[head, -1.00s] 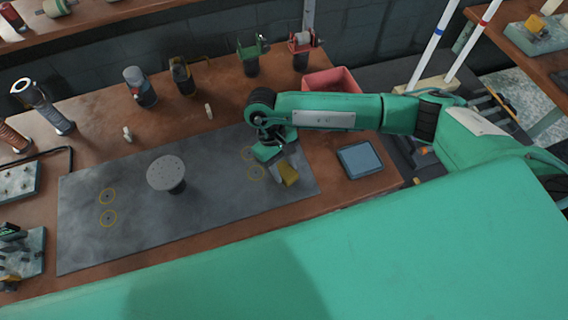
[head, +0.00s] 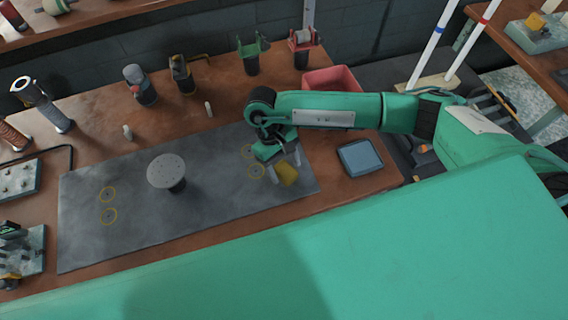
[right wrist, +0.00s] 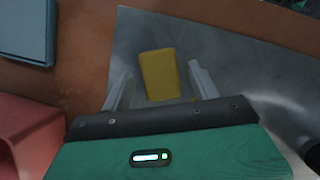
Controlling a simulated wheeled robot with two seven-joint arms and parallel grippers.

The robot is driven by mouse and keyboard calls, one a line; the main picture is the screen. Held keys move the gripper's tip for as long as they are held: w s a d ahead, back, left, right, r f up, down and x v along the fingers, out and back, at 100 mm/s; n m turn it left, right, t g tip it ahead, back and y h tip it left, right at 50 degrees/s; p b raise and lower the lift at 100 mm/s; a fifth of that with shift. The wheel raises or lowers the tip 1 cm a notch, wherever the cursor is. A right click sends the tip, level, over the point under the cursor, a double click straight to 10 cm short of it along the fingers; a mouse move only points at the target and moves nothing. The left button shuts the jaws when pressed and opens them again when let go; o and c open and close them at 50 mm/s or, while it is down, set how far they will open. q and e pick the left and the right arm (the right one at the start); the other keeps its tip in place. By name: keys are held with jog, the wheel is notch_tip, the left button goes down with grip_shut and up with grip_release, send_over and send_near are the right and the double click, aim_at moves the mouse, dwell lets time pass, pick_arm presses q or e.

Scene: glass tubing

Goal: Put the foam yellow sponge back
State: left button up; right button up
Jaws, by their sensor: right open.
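The yellow foam sponge (head: 287,174) lies on the grey mat (head: 225,195) near its right end. In the right wrist view the sponge (right wrist: 160,75) sits between and slightly beyond the two finger tips. My right gripper (head: 285,167) is open above the mat, with a finger on either side of the sponge and gaps showing in the right wrist view (right wrist: 160,88). A blue-grey tray (head: 360,158) lies on the brown bench to the right of the mat; it holds nothing that I can see. My left gripper is not in view.
A red bin (head: 332,79) stands behind my right arm. A round grey disc on a post (head: 167,172) stands on the mat. Several tools and torches line the back left of the bench. The mat's middle is clear.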

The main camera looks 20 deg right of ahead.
jog(key=b+v, duration=0.5)
jog(key=v, duration=0.7)
jog(key=shift+s+a+f, duration=0.1)
jog(key=shift+s, duration=0.05)
